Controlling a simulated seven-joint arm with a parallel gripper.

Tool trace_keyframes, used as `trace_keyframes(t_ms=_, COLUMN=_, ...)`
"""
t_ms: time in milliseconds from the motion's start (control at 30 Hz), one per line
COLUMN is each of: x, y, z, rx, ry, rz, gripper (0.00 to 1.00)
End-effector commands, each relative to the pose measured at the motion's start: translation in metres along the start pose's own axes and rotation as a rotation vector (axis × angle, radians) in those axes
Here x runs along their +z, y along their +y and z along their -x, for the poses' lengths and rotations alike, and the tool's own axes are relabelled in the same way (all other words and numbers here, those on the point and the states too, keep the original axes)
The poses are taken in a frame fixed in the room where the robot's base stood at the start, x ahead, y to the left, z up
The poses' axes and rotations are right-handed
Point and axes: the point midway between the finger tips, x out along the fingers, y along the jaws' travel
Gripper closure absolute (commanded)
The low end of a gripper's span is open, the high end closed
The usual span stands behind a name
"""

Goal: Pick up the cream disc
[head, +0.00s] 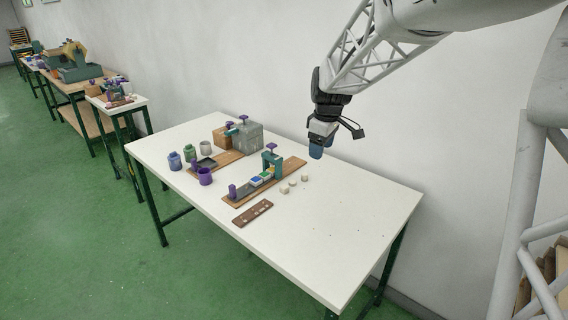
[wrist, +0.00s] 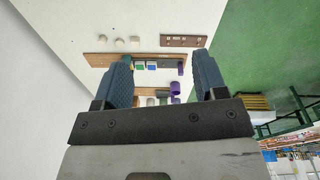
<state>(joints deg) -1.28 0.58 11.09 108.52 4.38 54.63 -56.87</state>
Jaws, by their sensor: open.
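Three small cream discs (head: 293,183) lie in a short row on the white table, beside the right end of a wooden board. They also show in the wrist view (wrist: 119,42), beyond the left fingertip. They look alike, and I cannot tell which one is the task's. My gripper (head: 317,151) is above the back edge of the table, high over the discs and apart from them. In the wrist view my gripper (wrist: 162,66) has its two blue fingers spread wide with nothing held between them.
A wooden board (head: 236,196) carries a teal press and small coloured blocks. A brown strip with holes (head: 252,213) lies in front. A purple mug (head: 205,176), other cups and a grey block (head: 247,137) stand to the left. The table's right part (head: 360,220) is clear.

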Motion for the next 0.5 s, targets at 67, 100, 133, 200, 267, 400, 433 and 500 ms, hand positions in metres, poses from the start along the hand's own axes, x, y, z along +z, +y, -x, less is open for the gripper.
trace_keyframes(t_ms=67, x=-0.013, y=0.016, z=-0.013, rx=-0.01, ry=-0.002, rz=0.046, gripper=0.35)
trace_keyframes(t_ms=100, x=-0.019, y=0.024, z=-0.018, rx=-0.013, ry=-0.002, rz=0.071, gripper=0.35)
trace_keyframes(t_ms=133, x=-0.023, y=0.029, z=-0.023, rx=-0.017, ry=-0.003, rz=0.089, gripper=0.35)
trace_keyframes(t_ms=200, x=-0.033, y=0.042, z=-0.034, rx=-0.024, ry=-0.004, rz=0.132, gripper=0.35)
trace_keyframes(t_ms=267, x=-0.042, y=0.052, z=-0.043, rx=-0.029, ry=-0.003, rz=0.169, gripper=0.35)
trace_keyframes(t_ms=400, x=-0.062, y=0.077, z=-0.066, rx=-0.043, ry=-0.002, rz=0.255, gripper=0.35)
trace_keyframes(t_ms=433, x=-0.066, y=0.082, z=-0.072, rx=-0.046, ry=-0.002, rz=0.273, gripper=0.35)
trace_keyframes(t_ms=500, x=-0.076, y=0.093, z=-0.085, rx=-0.053, ry=0.0, rz=0.316, gripper=0.35)
